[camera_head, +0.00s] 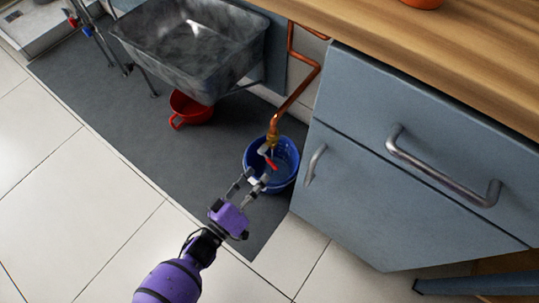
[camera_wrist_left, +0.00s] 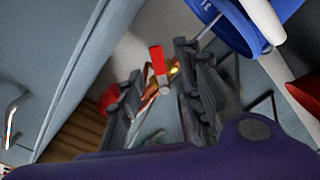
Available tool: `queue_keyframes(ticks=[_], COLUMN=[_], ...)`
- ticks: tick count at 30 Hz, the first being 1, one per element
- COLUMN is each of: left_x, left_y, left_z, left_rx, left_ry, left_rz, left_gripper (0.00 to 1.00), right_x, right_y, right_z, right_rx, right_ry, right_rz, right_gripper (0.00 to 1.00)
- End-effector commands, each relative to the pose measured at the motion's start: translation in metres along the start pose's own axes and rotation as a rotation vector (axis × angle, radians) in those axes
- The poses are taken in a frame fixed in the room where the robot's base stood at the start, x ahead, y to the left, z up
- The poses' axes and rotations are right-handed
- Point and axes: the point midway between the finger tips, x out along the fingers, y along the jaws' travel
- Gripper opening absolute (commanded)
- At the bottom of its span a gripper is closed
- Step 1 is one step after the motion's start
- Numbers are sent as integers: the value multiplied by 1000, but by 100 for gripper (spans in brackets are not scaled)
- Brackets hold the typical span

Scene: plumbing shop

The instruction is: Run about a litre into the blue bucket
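The blue bucket (camera_head: 287,178) stands on the dark mat under a brass tap (camera_head: 272,138) at the end of a copper pipe. The tap has a red lever (camera_head: 270,163). The bucket also shows at the top of the left wrist view (camera_wrist_left: 230,22). My left gripper (camera_head: 257,180) is open, its fingers in front of the tap and above the bucket's near rim. In the left wrist view the red lever (camera_wrist_left: 157,62) shows between the two spread fingers; I cannot tell whether they touch it. I cannot make out any running water or a water level. My right gripper is not in view.
A red jug (camera_head: 190,108) stands on the mat (camera_head: 135,115) below a grey sink (camera_head: 190,45). A blue-grey cabinet (camera_head: 400,190) with metal handles stands right of the bucket, under a wooden worktop (camera_head: 450,50). The tiled floor (camera_head: 80,210) at the left is clear.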

Motion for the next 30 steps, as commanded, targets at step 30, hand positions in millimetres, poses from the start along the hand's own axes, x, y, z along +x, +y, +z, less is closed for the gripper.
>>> queue_keyframes(ticks=[30], left_x=[74], left_y=[1], left_z=[-1], left_rx=[-5], left_ry=[2], left_rz=[1], left_gripper=[11], right_x=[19], right_y=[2], right_z=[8], right_rx=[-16], right_ry=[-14], right_rz=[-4], right_gripper=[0])
